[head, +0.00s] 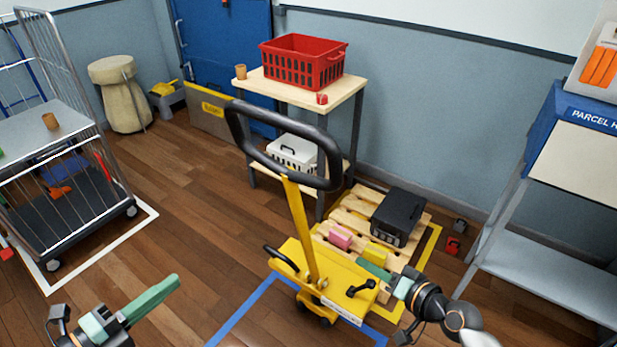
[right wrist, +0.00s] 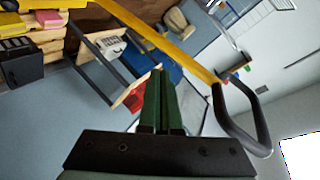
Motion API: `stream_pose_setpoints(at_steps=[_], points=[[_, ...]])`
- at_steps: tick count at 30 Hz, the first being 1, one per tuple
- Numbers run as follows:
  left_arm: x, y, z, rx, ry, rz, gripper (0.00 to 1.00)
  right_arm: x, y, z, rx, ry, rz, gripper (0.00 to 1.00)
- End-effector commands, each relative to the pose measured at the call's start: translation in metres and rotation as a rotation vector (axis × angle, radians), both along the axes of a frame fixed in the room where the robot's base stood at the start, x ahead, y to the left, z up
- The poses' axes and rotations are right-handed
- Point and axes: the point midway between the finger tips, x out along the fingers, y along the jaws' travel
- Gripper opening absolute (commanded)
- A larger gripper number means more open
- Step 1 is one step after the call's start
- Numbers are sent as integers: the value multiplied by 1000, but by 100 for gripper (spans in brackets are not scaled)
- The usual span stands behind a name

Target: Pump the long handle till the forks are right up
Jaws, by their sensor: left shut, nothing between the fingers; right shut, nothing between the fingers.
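The yellow pallet truck (head: 322,288) stands on the floor in front of a wooden pallet (head: 358,212). Its long yellow handle (head: 300,225) rises nearly upright to a black loop grip (head: 233,122); the handle and loop also cross the right wrist view (right wrist: 165,40). The forks are mostly hidden by the pallet and load, so their height cannot be told. My left gripper (head: 165,290) is shut and empty, left of the truck and apart from the handle. My right gripper (head: 370,268) is shut and empty, in front of the truck's right side; its fingers (right wrist: 163,105) are together.
The pallet carries a black case (head: 398,217), a pink box (head: 340,237) and a yellow box (head: 375,255). A wooden table (head: 345,92) with a red crate (head: 302,62) stands behind. A cage trolley (head: 50,130) is left, a parcel stand (head: 550,260) right. Floor is clear left of the truck.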

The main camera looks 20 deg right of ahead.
Motion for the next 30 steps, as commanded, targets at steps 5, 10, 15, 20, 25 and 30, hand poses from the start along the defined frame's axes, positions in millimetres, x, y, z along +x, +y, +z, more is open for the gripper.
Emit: stream_pose_setpoints(at_steps=[5, 10, 15, 20, 25, 30], points=[[0, 0, 0, 0, 0, 0, 0, 24, -25, 69, 221, -111, -30, 0], [0, 0, 0, 0, 0, 0, 0, 33, -41, 124, 391, -200, -27, 0], [0, 0, 0, 0, 0, 0, 0, 35, -50, 155, 485, -250, -14, 0], [0, 0, 0, 0, 0, 0, 0, 41, -50, 165, 512, -265, -9, 0], [0, 0, 0, 0, 0, 0, 0, 63, -42, 167, 509, -267, -7, 0], [0, 0, 0, 0, 0, 0, 0, 91, -32, 169, 512, -266, -9, 0]])
